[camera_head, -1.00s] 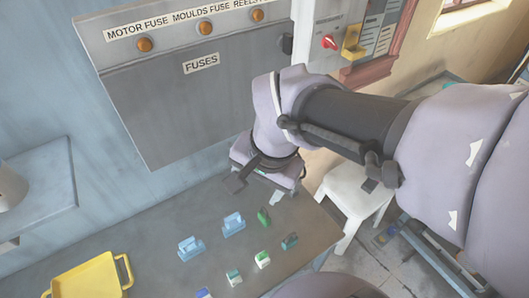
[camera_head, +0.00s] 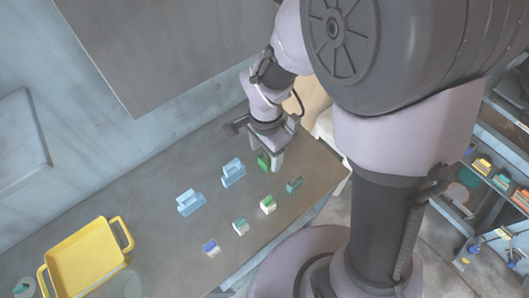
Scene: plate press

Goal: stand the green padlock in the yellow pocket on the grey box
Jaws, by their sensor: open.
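My gripper (camera_head: 271,158) points down over the far right part of the grey table, its jaws open. A green piece (camera_head: 263,161) stands right at its fingertips, partly hidden by them; whether it lies between the fingers I cannot tell. A green-and-white piece (camera_head: 268,204), a teal piece (camera_head: 294,185) and a teal-and-white piece (camera_head: 240,226) stand nearer on the table. They are too small for me to tell surely which is the green padlock. The yellow pocket is out of view now.
The grey table (camera_head: 150,185) also bears two light-blue pieces (camera_head: 190,202) (camera_head: 233,172), a blue-and-white piece (camera_head: 211,248) and a yellow tray (camera_head: 82,262) at left. A grey wall panel (camera_head: 160,50) rises behind. Shelves with coloured items (camera_head: 490,175) stand at right.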

